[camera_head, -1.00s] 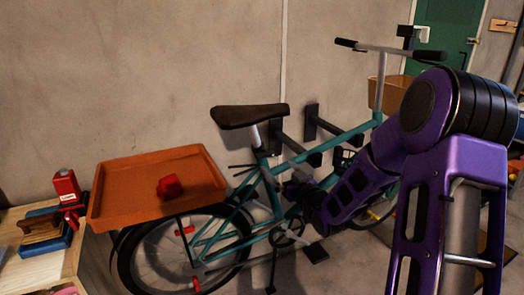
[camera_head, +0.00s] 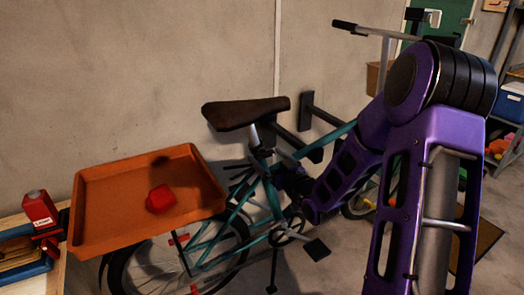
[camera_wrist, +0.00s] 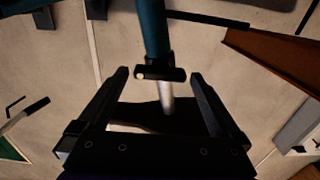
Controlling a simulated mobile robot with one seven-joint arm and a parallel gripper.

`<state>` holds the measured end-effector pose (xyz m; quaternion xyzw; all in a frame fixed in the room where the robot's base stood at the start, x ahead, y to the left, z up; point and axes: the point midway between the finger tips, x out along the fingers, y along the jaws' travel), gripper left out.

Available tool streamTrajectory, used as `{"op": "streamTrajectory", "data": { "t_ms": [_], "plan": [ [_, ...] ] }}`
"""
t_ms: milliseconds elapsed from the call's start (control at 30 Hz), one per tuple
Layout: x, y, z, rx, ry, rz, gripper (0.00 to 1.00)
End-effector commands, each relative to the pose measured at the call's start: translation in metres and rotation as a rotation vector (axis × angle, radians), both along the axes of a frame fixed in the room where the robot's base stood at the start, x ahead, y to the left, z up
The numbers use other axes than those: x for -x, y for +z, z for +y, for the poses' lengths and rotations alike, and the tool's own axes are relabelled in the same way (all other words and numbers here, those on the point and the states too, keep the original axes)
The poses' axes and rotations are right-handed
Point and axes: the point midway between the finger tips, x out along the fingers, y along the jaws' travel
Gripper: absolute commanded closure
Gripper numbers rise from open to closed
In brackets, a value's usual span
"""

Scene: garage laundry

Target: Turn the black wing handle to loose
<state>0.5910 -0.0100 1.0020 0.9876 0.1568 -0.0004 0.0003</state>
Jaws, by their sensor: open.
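The black wing handle (camera_wrist: 172,75) shows in the wrist view as a short dark bar across the bike's seat clamp, with a pale round spot at its left end. It lies crosswise below the teal seat tube (camera_wrist: 153,30) and beside the silver seat post (camera_wrist: 166,98). My gripper (camera_wrist: 160,76) is open, with one finger on each side of the handle in the picture and gaps between. I cannot tell the depth between fingertips and handle. In the head view, the teal bike's dark saddle (camera_head: 245,113) is above the clamp; the handle is too small to make out there.
An orange tray (camera_head: 105,190) with a red object (camera_head: 161,199) sits over the rear wheel. Black wall brackets (camera_head: 307,112) stand behind the frame. A wooden bench with a red bottle (camera_head: 40,209) is at the left. Open floor (camera_head: 335,245) lies before the bike.

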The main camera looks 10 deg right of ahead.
Motion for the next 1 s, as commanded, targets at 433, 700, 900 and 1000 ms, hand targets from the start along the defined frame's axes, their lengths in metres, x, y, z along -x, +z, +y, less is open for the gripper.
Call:
{"op": "streamTrajectory", "data": {
  "t_ms": [433, 700, 900, 1000],
  "plan": [
    [0.0023, -0.0001, -0.0012, 0.000, -0.001, 0.000, 0.00],
    [0.0023, 0.0000, -0.0012, 0.000, -0.001, 0.000, 0.41],
    [0.0022, 0.0001, -0.0011, 0.000, -0.001, 0.000, 0.76],
    [0.0021, -0.0001, -0.0010, 0.002, -0.001, -0.002, 0.76]
  ]
}}
